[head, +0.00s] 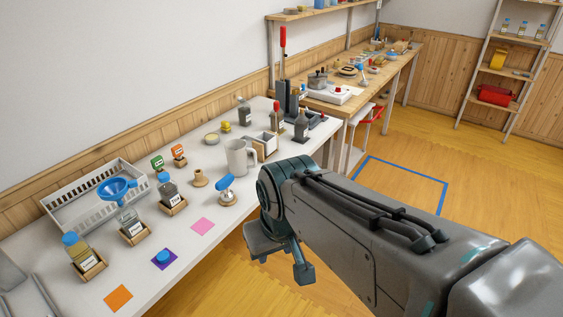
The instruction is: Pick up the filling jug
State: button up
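The filling jug looks to be the pale grey jug with a handle (237,158), upright near the middle of the white table (110,262). My gripper (283,262) hangs in front of the table's front edge, to the right of and nearer than the jug. Its two fingers are apart with nothing between them, so it is open and empty. The jug is apart from the gripper.

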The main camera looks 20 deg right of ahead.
aim_at(236, 150)
jog(key=z, duration=0.5)
jog(key=i, duration=1.35)
jog(key=u, duration=1.05)
